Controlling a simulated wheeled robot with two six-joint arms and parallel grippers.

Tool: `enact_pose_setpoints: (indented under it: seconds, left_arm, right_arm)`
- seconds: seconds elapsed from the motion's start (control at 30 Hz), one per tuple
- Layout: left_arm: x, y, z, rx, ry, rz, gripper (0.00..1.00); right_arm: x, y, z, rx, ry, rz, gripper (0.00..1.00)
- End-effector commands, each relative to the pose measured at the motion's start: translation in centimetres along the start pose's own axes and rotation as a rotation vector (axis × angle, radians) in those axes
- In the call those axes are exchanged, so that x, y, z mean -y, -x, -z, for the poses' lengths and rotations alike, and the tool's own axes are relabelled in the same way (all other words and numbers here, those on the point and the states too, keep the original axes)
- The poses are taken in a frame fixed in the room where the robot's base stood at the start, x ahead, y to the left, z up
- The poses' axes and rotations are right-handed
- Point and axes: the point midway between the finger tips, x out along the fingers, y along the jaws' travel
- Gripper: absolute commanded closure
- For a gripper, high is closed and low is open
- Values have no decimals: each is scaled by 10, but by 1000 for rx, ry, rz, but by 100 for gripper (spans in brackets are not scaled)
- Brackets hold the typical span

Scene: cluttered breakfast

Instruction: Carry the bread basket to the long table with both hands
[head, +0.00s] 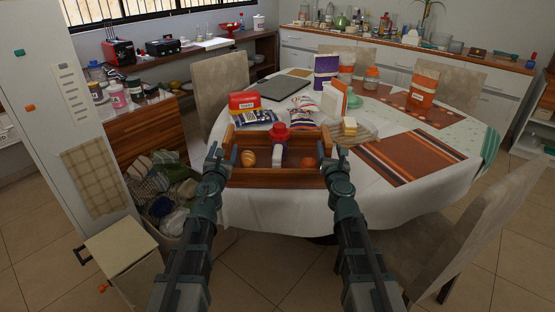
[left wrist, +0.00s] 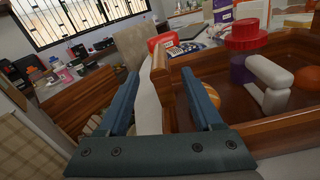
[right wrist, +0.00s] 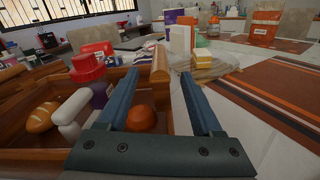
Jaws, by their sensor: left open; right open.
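The bread basket (head: 275,179) is a brown wooden box at the near edge of the round table (head: 262,207) with the white cloth. It holds a bread roll (head: 248,158), a purple jar with a red lid (left wrist: 246,38), a white rounded object (left wrist: 268,85) and an orange round item (right wrist: 141,118). My left gripper (head: 222,156) is open at the basket's left end, its fingers either side of the end wall (left wrist: 160,75). My right gripper (head: 331,158) is open at the right end, its fingers either side of the raised end piece (right wrist: 160,65). Finger contact is unclear.
Boxes, bags and a laptop (head: 276,87) crowd the table behind the basket. A striped orange mat (head: 412,156) lies to the right. A chair (head: 465,235) stands at the right, and a filled bin (head: 165,195) and small cabinet (head: 120,250) at the left.

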Motion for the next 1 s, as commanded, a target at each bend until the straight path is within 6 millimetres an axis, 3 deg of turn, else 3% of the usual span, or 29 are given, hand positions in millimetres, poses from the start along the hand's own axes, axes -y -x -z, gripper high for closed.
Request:
enact_pose_setpoints:
  seconds: [0.03,0.33,0.5,0.77,1.0]
  left_arm:
    - [0,-16,0,0,0,0,33]
    - [0,-68,0,0,0,0,33]
    - [0,-79,0,0,0,0,33]
    - [0,-78,0,0,0,0,33]
    - [0,-78,0,0,0,0,73]
  right_arm:
    - [0,-16,0,0,0,0,33]
    - [0,-68,0,0,0,0,33]
    - [0,-79,0,0,0,0,33]
    - [0,-78,0,0,0,0,33]
    - [0,-78,0,0,0,0,73]
